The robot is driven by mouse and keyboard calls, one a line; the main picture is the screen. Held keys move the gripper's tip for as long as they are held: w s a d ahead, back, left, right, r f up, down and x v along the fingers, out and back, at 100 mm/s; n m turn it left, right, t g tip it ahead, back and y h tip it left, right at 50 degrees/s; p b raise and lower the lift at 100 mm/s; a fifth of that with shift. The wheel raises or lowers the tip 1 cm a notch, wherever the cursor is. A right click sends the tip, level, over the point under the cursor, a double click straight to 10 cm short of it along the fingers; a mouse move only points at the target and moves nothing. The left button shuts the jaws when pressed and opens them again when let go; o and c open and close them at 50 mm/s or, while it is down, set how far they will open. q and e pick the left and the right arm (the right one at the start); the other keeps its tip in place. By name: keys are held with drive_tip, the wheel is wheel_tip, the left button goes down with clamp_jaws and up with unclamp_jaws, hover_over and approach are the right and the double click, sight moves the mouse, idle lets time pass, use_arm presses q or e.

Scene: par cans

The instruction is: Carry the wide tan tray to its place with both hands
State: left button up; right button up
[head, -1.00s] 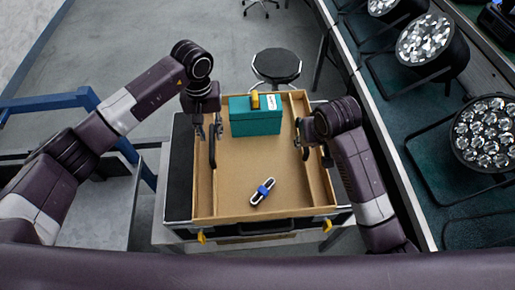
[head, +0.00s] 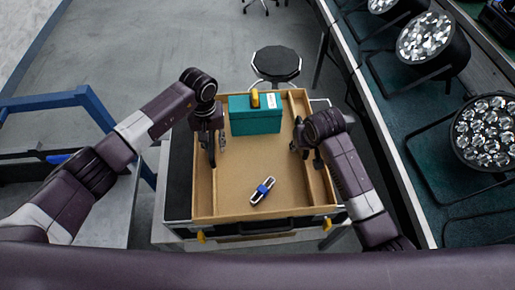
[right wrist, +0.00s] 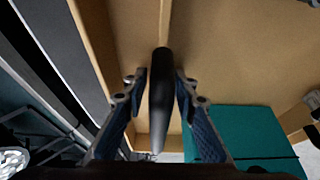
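The wide tan tray (head: 235,180) rests on a dark case, with a teal box (head: 256,120) and a small blue-and-white item (head: 263,190) in it. My left gripper (head: 213,147) is at the tray's left side, over the dark left handle (head: 211,158), its fingers apart on either side of it. My right gripper (head: 306,153) is at the right side. In the right wrist view, the fingers of this gripper (right wrist: 160,95) are open, one on each side of the black right handle (right wrist: 160,100). In the head view that handle is mostly hidden.
A yellow item (head: 255,98) sits on the teal box. A round black stool (head: 277,64) stands behind the tray. A long bench with stage lamps (head: 485,132) runs along the right. A blue frame (head: 60,102) is at the left; open floor lies behind it.

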sight(211, 134)
use_arm(q)
drive_tip(key=shift+c, duration=0.6)
use_arm(e)
drive_tip(key=shift+c, duration=0.6)
use_arm(q)
clamp_jaws()
use_arm(e)
clamp_jaws()
